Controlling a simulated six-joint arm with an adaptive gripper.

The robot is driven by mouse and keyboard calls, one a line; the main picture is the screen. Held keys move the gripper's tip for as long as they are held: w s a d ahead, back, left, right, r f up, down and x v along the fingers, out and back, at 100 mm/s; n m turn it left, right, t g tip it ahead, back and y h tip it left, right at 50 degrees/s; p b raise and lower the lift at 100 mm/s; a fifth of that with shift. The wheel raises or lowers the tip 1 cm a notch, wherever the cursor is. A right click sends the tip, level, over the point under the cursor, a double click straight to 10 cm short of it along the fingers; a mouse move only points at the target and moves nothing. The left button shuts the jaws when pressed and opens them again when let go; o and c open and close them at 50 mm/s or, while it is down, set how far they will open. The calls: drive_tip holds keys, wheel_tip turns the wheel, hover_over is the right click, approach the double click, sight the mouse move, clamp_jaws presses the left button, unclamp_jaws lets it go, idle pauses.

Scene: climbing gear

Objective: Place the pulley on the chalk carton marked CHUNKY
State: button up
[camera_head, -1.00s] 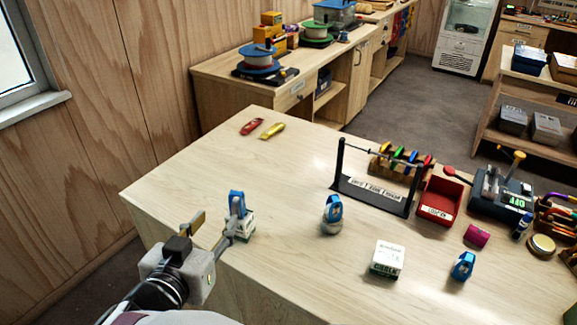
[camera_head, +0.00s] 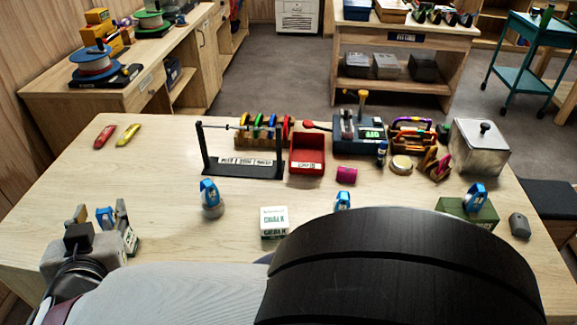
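Several blue pulleys stand about the table. One pulley (camera_head: 105,217) shows between the fingers of my gripper (camera_head: 99,214) at the left front. It appears to stand on a small white-and-green carton (camera_head: 131,242), mostly hidden by my gripper. My gripper's fingers are apart; I see no clear contact. A second pulley (camera_head: 209,195) is on a round grey base. A white chalk carton (camera_head: 274,222) with green print has a bare top; its lettering is too small to read surely. A third pulley (camera_head: 343,200) is partly hidden by my arm. Another pulley (camera_head: 476,197) is on a green box (camera_head: 485,215).
A black rack (camera_head: 242,168), red bin (camera_head: 307,154), scale-like device (camera_head: 358,135), magenta item (camera_head: 347,174) and metal canister (camera_head: 480,148) stand further back. Red and yellow tools (camera_head: 128,135) lie at left. The left middle tabletop is clear. My dark arm link covers the front right.

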drive_tip(key=w+d+r+g+y, duration=0.2)
drive_tip(key=w+d+r, duration=0.45)
drive_tip(key=d, duration=0.25)
drive_tip(key=w+d+r+g, duration=0.1)
drive_tip(key=w+d, duration=0.1)
drive_tip(key=d, duration=1)
drive_tip(key=s+d+f+m+g+h, duration=0.1)
drive_tip(key=s+d+f+h, duration=0.2)
drive_tip(key=d, duration=0.7)
drive_tip(key=s+d+f+m+g+h, duration=0.1)
drive_tip(key=s+d+f+h, duration=0.2)
drive_tip(key=s+d, duration=0.5)
drive_tip(key=s+d+f+m+g+h, duration=0.2)
drive_tip(key=s+d, duration=0.3)
drive_tip(key=d, duration=0.9)
drive_tip(key=shift+s+d+f+h, duration=0.2)
drive_tip(key=shift+s+f+h, duration=0.2)
drive_tip(key=shift+f, duration=0.25)
